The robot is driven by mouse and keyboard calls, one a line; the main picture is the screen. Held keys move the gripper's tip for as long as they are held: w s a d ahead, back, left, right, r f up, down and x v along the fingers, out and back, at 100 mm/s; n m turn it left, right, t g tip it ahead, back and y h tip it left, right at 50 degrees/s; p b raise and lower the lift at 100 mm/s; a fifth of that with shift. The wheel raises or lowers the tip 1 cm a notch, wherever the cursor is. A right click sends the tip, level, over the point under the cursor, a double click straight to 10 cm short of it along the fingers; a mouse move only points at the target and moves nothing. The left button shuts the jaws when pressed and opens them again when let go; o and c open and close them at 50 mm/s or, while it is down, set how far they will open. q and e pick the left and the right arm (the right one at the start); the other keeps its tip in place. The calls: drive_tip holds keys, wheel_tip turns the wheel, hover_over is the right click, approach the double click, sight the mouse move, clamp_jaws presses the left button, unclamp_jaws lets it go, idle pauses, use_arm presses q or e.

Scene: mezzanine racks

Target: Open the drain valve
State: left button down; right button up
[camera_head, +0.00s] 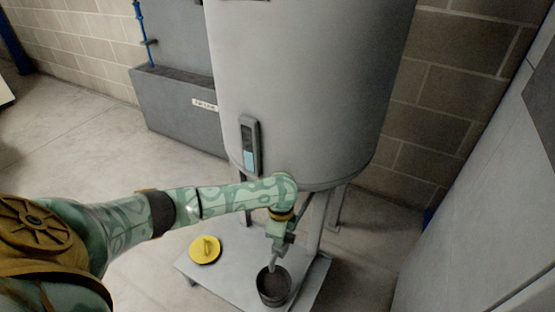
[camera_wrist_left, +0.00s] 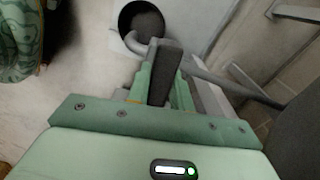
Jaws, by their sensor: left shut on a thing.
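The large grey tank (camera_head: 310,90) stands on legs in the head view. My left gripper (camera_head: 282,243) is below its lower edge, above a black bucket (camera_head: 274,286). In the left wrist view, my left gripper (camera_wrist_left: 163,88) is shut on a dark grey valve handle (camera_wrist_left: 167,65), with a green finger on each side. A pale curved spout (camera_wrist_left: 134,42) beside the handle bends toward the bucket (camera_wrist_left: 146,20). In the head view the arm and gripper hide most of the valve. My right gripper is not in view.
A yellow round lid-like piece (camera_head: 205,250) lies on the low grey platform (camera_head: 308,283) left of the bucket. A level gauge (camera_head: 249,146) is on the tank front. A grey cabinet (camera_head: 180,115) stands behind left; a grey panel (camera_head: 480,215) stands at right. Floor at left is clear.

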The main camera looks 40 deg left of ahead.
use_arm(q)
drive_tip(key=shift+r+n+p, duration=0.35)
drive_tip(key=shift+n+p, duration=0.05)
drive_tip(key=shift+p, duration=0.05)
drive_tip(key=n+p, duration=0.2)
drive_tip(key=p, duration=0.1)
drive_tip(key=shift+d+n, duration=0.1)
drive_tip(key=shift+n, duration=0.2)
drive_tip(key=n+p, duration=0.2)
drive_tip(key=shift+f+n, duration=0.1)
drive_tip(key=shift+n, duration=0.2)
drive_tip(key=n+p, duration=0.1)
drive_tip(key=n, duration=0.1)
drive_tip(key=shift+f+n, duration=0.15)
drive_tip(key=shift+n, duration=0.25)
drive_tip(key=n+p, duration=0.1)
drive_tip(key=n, duration=0.2)
drive_tip(key=shift+f+n+p, duration=0.1)
drive_tip(key=shift+n+p, duration=0.2)
drive_tip(key=shift+n, duration=1.7)
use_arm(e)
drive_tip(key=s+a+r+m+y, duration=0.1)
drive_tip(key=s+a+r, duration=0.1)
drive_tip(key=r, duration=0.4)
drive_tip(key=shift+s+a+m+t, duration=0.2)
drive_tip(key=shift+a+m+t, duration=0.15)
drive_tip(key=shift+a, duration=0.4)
use_arm(q)
drive_tip(key=shift+n, duration=0.3)
